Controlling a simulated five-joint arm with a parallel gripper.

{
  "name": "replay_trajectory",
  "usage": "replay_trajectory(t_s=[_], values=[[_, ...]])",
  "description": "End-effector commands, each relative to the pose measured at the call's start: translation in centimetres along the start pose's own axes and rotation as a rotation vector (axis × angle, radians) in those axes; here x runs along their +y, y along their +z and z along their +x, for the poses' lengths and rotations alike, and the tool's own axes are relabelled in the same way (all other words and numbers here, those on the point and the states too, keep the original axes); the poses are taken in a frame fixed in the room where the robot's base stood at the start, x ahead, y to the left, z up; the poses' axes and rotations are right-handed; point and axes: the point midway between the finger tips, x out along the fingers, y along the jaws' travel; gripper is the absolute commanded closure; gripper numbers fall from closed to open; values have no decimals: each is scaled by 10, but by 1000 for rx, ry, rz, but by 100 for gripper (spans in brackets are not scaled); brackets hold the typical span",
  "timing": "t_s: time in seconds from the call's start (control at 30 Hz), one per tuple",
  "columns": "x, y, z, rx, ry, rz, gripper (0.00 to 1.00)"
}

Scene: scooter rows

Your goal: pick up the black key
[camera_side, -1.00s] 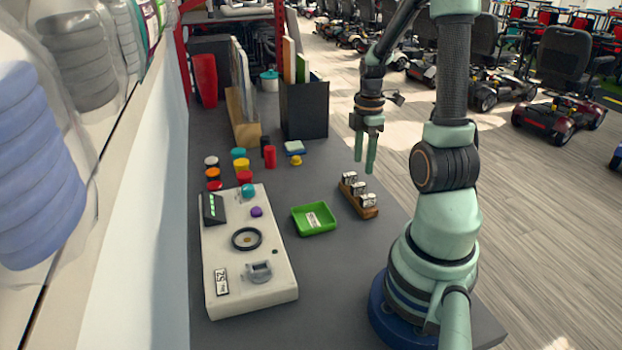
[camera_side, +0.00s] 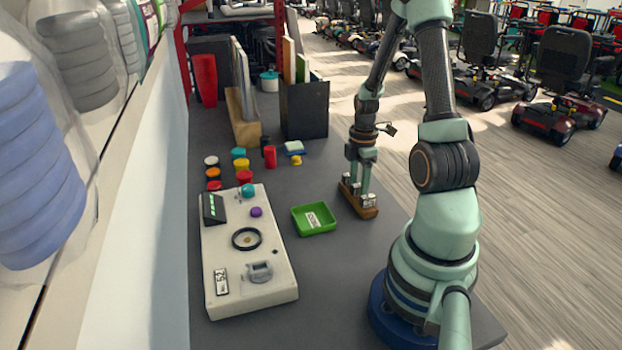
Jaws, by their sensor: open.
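A wooden rack (camera_side: 366,212) stands near the right edge of the grey table and holds small upright black-and-white pieces. One piece (camera_side: 369,201) shows at the near end and another (camera_side: 346,179) at the far end. The black key cannot be told apart with certainty among them at this size. My gripper (camera_side: 360,188) points down over the rack with its fingers low among the pieces. It is open, and its fingers partly hide the middle of the rack. Whether a finger touches a piece cannot be told.
A green tray (camera_side: 314,219) with a white label lies left of the rack. A beige panel (camera_side: 247,285) with a dial and buttons is further left. Coloured caps (camera_side: 242,164) and a dark box (camera_side: 304,110) stand behind. The table between tray and rack is clear.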

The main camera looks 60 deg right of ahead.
Motion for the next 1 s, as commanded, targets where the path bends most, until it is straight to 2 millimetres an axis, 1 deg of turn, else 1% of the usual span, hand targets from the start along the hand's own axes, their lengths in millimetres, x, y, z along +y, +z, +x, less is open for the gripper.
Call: replay_trajectory(t_s=[0.07, 0.1, 0.17, 0.2, 0.23, 0.57, 0.73, 0.87, 0.97, 1.0], values=[[0, 0, 0, 0, 0, 0, 43], [0, 0, 0, 0, 0, 0, 50], [0, 0, 0, 0, 0, 0, 73], [0, 0, 0, 0, 0, 0, 88], [0, 0, 0, 0, 0, 0, 100], [0, 0, -1, 0, 0, 0, 100], [0, 0, -7, 0, 1, 0, 100], [1, 0, -19, 0, 3, 0, 100], [1, 0, -34, -1, 6, 0, 100], [2, 0, -42, -1, 6, 0, 100]])
